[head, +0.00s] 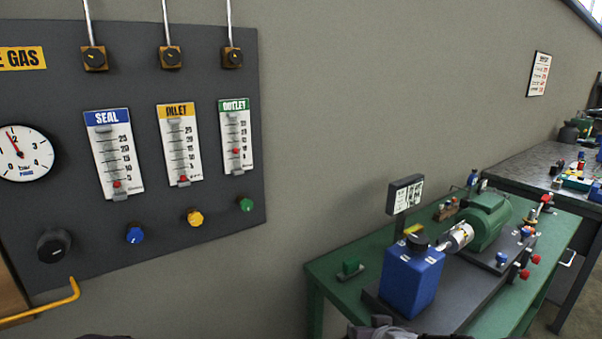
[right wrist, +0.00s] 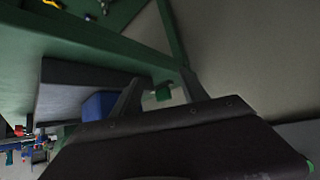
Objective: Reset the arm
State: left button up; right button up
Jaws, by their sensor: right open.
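In the right wrist view my right gripper (right wrist: 160,79) is open, with its two dark fingers apart and nothing held between them. In the head view the blue pump box (head: 412,280) sits on a dark base on the green table, joined by a shaft to a green motor (head: 489,221). Grey and dark parts at the bottom edge of the head view are too cut off to tell apart. My left gripper is not in view.
A dark gas panel (head: 70,231) with a pressure gauge (head: 22,153), flow meters and knobs hangs on the left wall. A yellow handle (head: 74,290) sticks out below it.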

jog(key=s+d+f+g, duration=0.3)
jog(key=s+f+g, duration=0.6)
jog(key=s, duration=0.6)
notch_tip(320, 180, up, 13)
jog(key=s+p, duration=0.1)
jog(key=p, duration=1.3)
jog(key=shift+r+t+h, duration=0.2)
jog(key=shift+t+h, duration=0.1)
jog(key=shift+s, duration=0.1)
